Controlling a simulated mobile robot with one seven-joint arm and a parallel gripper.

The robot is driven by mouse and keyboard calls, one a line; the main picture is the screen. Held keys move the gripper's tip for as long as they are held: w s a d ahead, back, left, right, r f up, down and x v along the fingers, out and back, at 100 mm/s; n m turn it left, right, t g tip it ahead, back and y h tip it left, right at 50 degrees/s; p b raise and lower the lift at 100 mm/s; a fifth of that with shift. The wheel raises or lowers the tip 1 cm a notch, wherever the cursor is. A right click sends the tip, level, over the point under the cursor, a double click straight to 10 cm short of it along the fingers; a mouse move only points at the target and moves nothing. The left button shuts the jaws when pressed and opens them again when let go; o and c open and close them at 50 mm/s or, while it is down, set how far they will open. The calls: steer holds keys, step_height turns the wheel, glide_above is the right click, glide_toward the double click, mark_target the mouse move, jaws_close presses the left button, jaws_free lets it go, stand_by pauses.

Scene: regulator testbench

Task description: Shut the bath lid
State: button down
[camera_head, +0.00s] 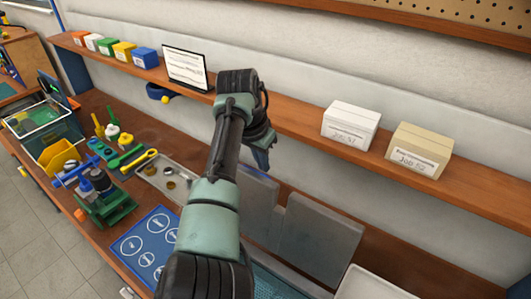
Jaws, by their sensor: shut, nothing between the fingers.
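A grey lid panel (317,237) stands raised and leaning back at the bench's rear, right of my arm. Below it, the bath (280,286) shows part of a teal mesh inside; my arm and the picture edge hide the rest. A second grey panel (258,192) stands just left of the lid, partly behind my arm; I cannot tell whether it belongs to the bath. My gripper (262,163) is shut and empty, pointing down in front of the shelf edge, above and left of the lid, seemingly apart from it.
The wooden shelf (295,125) runs behind my wrist, carrying a white box (350,126), a tan box (418,150) and a propped document (186,68). Left on the bench are a blue mat (146,245), a metal tray (180,170), a green fixture (105,208) and a bin (45,125).

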steer(key=shift+s+a+r+p, duration=0.2)
steer(key=shift+s+a+p, duration=0.05)
steer(key=shift+s, duration=0.2)
steer(key=shift+s+a+r+p, duration=0.2)
steer(key=shift+s+a+p, duration=0.05)
steer(key=shift+s, duration=0.15)
